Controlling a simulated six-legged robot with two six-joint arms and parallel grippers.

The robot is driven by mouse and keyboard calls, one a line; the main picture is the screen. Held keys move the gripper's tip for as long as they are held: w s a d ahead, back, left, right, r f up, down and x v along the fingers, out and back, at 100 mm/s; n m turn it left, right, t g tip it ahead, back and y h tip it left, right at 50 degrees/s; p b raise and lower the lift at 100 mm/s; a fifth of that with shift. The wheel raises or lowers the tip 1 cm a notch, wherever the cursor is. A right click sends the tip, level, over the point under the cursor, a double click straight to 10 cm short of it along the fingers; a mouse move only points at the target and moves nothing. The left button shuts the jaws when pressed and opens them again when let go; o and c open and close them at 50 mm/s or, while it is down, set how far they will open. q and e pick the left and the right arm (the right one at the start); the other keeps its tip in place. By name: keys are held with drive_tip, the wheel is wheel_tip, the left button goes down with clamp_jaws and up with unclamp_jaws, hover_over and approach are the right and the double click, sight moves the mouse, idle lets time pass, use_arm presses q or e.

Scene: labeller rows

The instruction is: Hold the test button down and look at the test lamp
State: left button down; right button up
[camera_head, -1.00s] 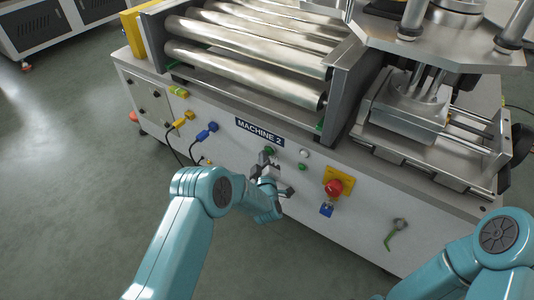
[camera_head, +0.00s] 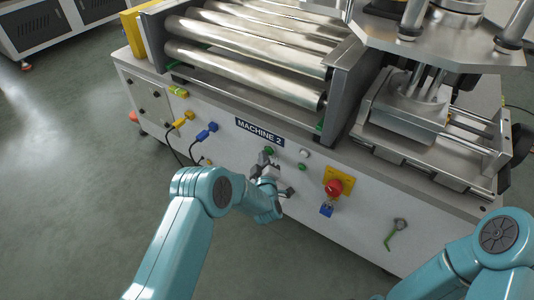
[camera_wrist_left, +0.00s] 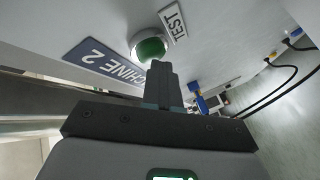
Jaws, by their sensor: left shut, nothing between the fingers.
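The green test button (camera_head: 268,150) sits on the machine's front panel under the MACHINE 2 sign. In the left wrist view it is a green dome (camera_wrist_left: 150,48) in a pale ring, beside a TEST label (camera_wrist_left: 174,22). My left gripper (camera_head: 265,158) is shut and empty, its fingertips (camera_wrist_left: 160,66) right at the button's lower edge; I cannot tell whether they touch or press it. A pale round lamp (camera_head: 304,154) and a small green round part (camera_head: 302,167) are to the right; I cannot tell which is the test lamp. My right gripper is out of view.
A red mushroom button (camera_head: 333,187) on a yellow plate, with a blue padlock (camera_head: 326,209) below, is to the right. Yellow (camera_head: 184,119) and blue (camera_head: 207,131) plugs with cables are to the left. A green-handled lever (camera_head: 395,233) is at the lower right.

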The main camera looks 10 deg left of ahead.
use_arm(q)
drive_tip(key=shift+s, duration=0.1)
drive_tip(key=shift+s+a+p, duration=0.35)
drive_tip(key=shift+s+p, duration=0.05)
drive_tip(key=shift+s, duration=0.35)
drive_tip(key=shift+s+a+p, duration=0.3)
drive_tip(key=shift+s, duration=0.5)
drive_tip(key=shift+s+a+p, duration=0.25)
drive_tip(key=shift+s+p, duration=0.05)
drive_tip(key=shift+s, duration=0.45)
drive_tip(key=shift+s+a+p, duration=0.3)
drive_tip(key=shift+s, duration=0.5)
